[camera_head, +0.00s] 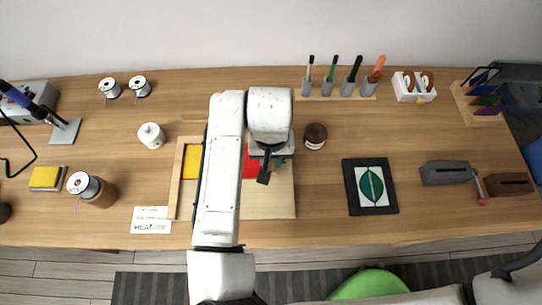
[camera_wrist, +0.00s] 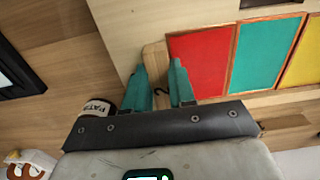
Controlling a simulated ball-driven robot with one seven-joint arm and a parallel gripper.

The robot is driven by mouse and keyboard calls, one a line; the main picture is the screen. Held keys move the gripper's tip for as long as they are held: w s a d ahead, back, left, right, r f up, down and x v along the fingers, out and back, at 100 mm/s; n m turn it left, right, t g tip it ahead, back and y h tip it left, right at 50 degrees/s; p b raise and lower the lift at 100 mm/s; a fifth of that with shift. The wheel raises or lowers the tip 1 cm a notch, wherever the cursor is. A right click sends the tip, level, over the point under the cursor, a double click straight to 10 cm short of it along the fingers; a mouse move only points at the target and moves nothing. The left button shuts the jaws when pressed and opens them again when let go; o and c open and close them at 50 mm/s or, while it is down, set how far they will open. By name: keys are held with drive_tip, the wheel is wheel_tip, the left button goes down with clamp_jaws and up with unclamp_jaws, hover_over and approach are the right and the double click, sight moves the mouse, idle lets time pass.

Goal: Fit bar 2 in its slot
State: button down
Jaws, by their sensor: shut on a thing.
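In the wrist view my gripper (camera_wrist: 160,78) has its teal fingers shut on bar 2 (camera_wrist: 154,55), a pale wooden bar with a dark "2" on it. The bar lies along the outer edge of the red pane (camera_wrist: 200,60). I cannot tell whether it is seated in a slot or just above it. Beyond the red pane are a teal pane (camera_wrist: 263,50) and a yellow pane (camera_wrist: 304,60), with copper-coloured seams between. In the head view my arm hides most of the panel; its yellow pane (camera_head: 192,160) and red pane (camera_head: 249,165) show. Bar 2 is hidden there.
A dark jar (camera_head: 315,135) stands close to the right of my gripper. A white pot (camera_head: 151,135) stands left of the panel. A black frame with a green leaf (camera_head: 370,186) lies further right. Tool stands line the back. Table between jar and frame is clear.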

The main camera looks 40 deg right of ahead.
idle(0.6)
drive_tip(key=c, duration=0.9)
unclamp_jaws()
drive_tip(key=shift+o, duration=0.2)
drive_tip(key=shift+o, duration=0.3)
drive_tip(key=shift+f, duration=0.1)
drive_tip(key=o, duration=0.3)
drive_tip(key=shift+a, duration=0.1)
drive_tip(key=shift+r+p, duration=3.1)
drive_tip(key=shift+r, duration=0.5)
